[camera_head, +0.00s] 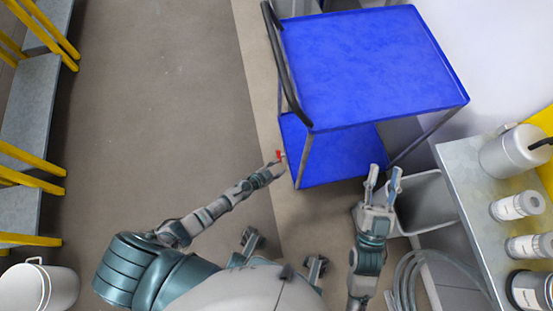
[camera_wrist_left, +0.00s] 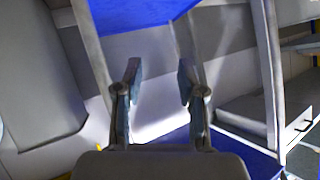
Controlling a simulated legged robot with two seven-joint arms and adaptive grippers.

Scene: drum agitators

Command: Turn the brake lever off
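The blue cart (camera_head: 370,60) stands ahead, with a lower blue shelf (camera_head: 345,155) beneath its top. A small red part (camera_head: 279,154), possibly the brake lever, shows beside the cart's near left leg, right at the tip of my left gripper (camera_head: 277,166). I cannot tell whether they touch. In the left wrist view my left gripper (camera_wrist_left: 158,72) has its two fingers apart with nothing between them; no red part shows there. My right gripper (camera_head: 383,180) is open and empty, just in front of the cart's near right side.
A grey bin (camera_head: 425,205) stands right of my right gripper. A bench (camera_head: 465,150) with several white containers lines the right side. A dark handle (camera_head: 285,70) runs along the cart's left edge. The floor (camera_head: 165,110) to the left is clear.

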